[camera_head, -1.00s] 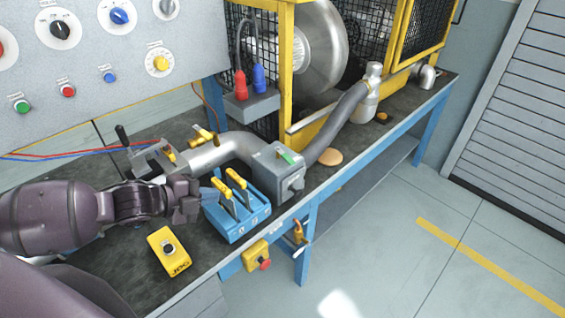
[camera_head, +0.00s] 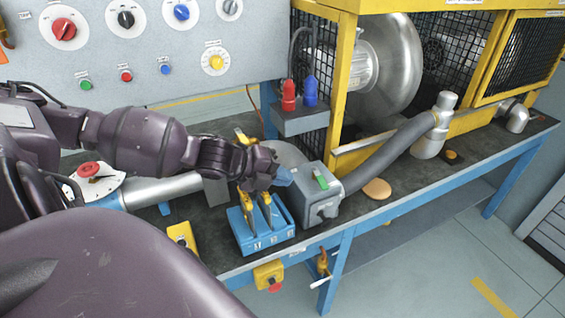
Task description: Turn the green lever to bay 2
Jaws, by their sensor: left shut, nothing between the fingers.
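The green lever (camera_head: 320,179) is a short green bar on top of the grey box (camera_head: 313,198), where the grey hose joins. Bay marks on the box are too small to read. My left gripper (camera_head: 285,177) is shut and empty, at the box's left side, just left of the green lever and apart from it in the picture. It is above and behind the blue two-lever block. My right gripper is not in view.
The blue block (camera_head: 262,238) with yellow-handled levers (camera_head: 268,203) stands just in front of the box. Red and blue plugs (camera_head: 310,92) stand on a grey holder behind. A grey hose (camera_head: 395,152) runs right. A tan disc (camera_head: 377,189) lies on the bench.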

